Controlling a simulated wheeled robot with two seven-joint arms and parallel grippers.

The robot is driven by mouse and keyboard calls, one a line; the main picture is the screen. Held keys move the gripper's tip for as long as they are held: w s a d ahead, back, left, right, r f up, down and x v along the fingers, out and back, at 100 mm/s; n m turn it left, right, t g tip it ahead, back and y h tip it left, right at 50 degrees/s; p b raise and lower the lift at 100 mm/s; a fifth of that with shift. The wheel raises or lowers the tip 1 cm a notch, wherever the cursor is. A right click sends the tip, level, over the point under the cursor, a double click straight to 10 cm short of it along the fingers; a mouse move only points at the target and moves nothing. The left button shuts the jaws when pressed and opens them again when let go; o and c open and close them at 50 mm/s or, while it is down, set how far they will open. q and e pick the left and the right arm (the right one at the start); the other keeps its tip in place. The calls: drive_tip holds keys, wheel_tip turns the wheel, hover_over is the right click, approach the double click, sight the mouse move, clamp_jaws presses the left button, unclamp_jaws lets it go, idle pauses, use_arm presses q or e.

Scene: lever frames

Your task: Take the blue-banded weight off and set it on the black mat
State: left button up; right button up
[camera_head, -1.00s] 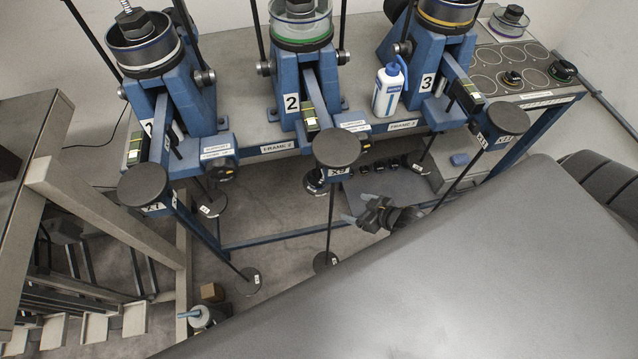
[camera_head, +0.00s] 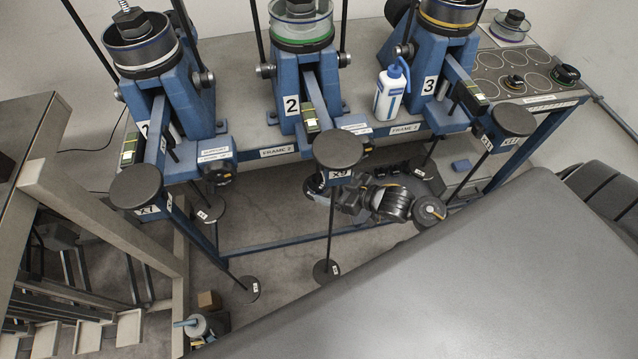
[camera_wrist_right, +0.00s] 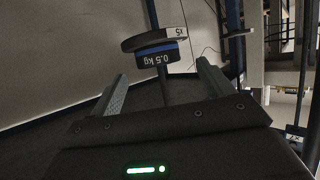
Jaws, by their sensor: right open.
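The black mat (camera_head: 437,187) is mostly hidden behind my right arm.
Blue frames stand along the bench, with hangers at left (camera_head: 137,187) and right (camera_head: 513,120) of the middle one. A white bottle (camera_head: 390,92) stands near frame 3. Several small black pieces (camera_head: 425,165) sit around the mat's back edge. A brown block (camera_head: 209,300) lies low at left.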

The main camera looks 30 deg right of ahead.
sight(321, 183)
drive_tip(key=shift+p+x, duration=0.3)
drive_tip(key=shift+x, duration=2.3)
drive_tip(key=shift+d, duration=0.15)
drive_tip(key=shift+w, duration=0.1)
drive_tip(key=c, duration=1.2)
